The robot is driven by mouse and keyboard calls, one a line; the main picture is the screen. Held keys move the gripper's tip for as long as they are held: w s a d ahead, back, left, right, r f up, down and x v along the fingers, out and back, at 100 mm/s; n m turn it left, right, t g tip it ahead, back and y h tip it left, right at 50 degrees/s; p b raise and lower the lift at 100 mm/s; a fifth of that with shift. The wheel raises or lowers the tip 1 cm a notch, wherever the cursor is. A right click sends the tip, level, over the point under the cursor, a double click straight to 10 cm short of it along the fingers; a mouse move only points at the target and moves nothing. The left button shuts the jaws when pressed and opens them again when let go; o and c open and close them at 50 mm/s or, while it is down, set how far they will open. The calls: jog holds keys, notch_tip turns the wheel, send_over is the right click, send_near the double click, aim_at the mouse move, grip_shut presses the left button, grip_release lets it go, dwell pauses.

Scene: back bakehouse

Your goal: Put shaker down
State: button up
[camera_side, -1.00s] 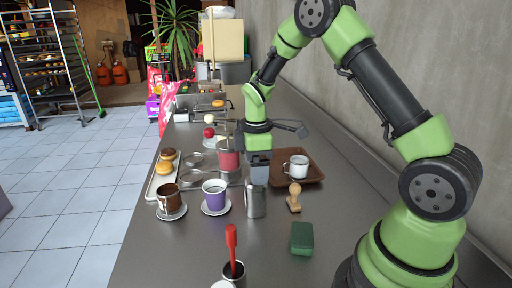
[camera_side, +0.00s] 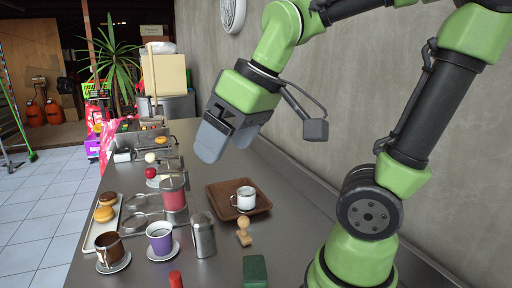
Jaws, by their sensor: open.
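The metal shaker (camera_side: 203,236) stands upright on the grey counter, right of the purple cup (camera_side: 160,238). My gripper (camera_side: 226,146) is open and empty, raised well above the counter and clear of the shaker. Its jaws point down and tilt to the left. Nothing hides the shaker.
A brown tray (camera_side: 216,207) with a white mug (camera_side: 244,198) lies behind the shaker. A wooden tamper (camera_side: 243,233) and green block (camera_side: 255,270) stand to its right. A red container (camera_side: 174,192) is behind it, a brown cup (camera_side: 109,249) further left.

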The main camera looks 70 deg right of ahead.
jog(key=s+m, duration=0.1)
jog(key=s+a+m+t, duration=0.1)
jog(key=s, duration=0.1)
jog(key=s+a+m, duration=0.1)
jog(key=s, duration=0.1)
jog(key=shift+s+t+y, duration=0.15)
jog(key=shift+t+y, duration=0.25)
